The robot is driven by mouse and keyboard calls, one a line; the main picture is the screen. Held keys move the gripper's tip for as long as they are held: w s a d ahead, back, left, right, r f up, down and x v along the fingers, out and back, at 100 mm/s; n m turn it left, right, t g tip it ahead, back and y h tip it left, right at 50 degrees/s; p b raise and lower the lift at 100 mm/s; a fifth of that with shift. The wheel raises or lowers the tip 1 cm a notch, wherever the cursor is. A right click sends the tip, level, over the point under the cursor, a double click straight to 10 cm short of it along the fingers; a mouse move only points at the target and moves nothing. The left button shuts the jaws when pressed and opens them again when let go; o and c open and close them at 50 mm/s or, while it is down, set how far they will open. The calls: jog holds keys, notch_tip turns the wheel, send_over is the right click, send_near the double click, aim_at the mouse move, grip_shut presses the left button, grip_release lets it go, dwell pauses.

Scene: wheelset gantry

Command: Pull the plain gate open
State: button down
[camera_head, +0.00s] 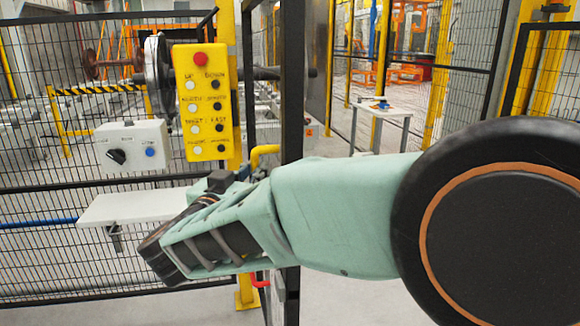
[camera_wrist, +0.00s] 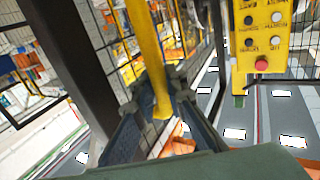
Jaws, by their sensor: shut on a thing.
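The plain gate's dark upright frame (camera_head: 292,80) stands in the middle of the head view. Its yellow handle (camera_head: 265,151) shows just left of that frame, above my gripper (camera_head: 240,178). In the wrist view, the yellow handle (camera_wrist: 148,55) runs down between the two fingers of my gripper (camera_wrist: 158,105), which is shut on it. The gate's dark frame (camera_wrist: 75,60) slants past on the left there. My arm covers the gate's lower part in the head view. I cannot tell how far the gate stands open.
A yellow button box (camera_head: 203,100) hangs beside a yellow post, with a white switch box (camera_head: 132,146) to its left. A white shelf (camera_head: 130,208) juts from the mesh fence below. A small table (camera_head: 382,108) stands behind, right of the gate frame, with bare floor around it.

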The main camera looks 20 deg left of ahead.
jog(key=shift+r, duration=0.2)
jog(key=c, duration=2)
grip_release()
jog(key=shift+w+a+f, duration=0.1)
jog(key=shift+o, duration=0.2)
jog(key=s, duration=1.2)
jog(key=shift+d, duration=0.4)
